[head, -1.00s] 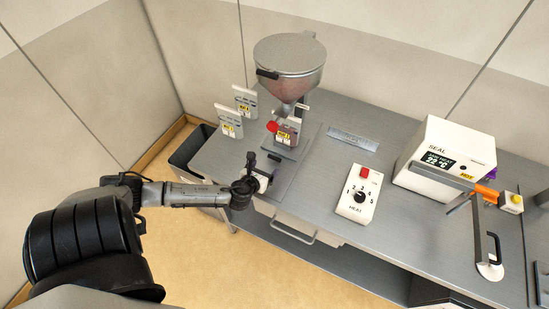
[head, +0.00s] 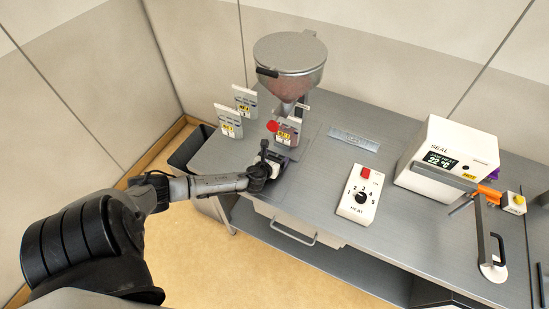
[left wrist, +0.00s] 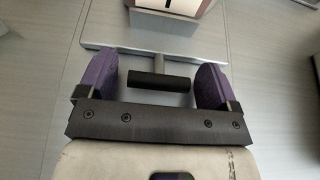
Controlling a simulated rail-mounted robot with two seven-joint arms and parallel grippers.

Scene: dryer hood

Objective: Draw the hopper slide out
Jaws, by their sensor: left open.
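The hopper (head: 290,65) is a round metal funnel with a lid, on a stand at the back of the bench. A bag with a yellow label (head: 288,131) stands under its spout, with a red knob (head: 272,126) beside it. In the left wrist view a black crossbar handle (left wrist: 161,83) on a short metal rod sticks out from a flat metal plate (left wrist: 210,50). My left gripper (head: 279,164) is open in front of the hopper stand. Its purple fingers (left wrist: 155,88) are on either side of the handle, with gaps at both ends. My right gripper is not visible.
Two more labelled bags (head: 229,121) stand left of the hopper. A HEAT control box (head: 360,195) and a white SEAL machine (head: 452,155) stand to the right. A drawer handle (head: 293,237) is on the bench front. The bench between the hopper and control box is mostly clear.

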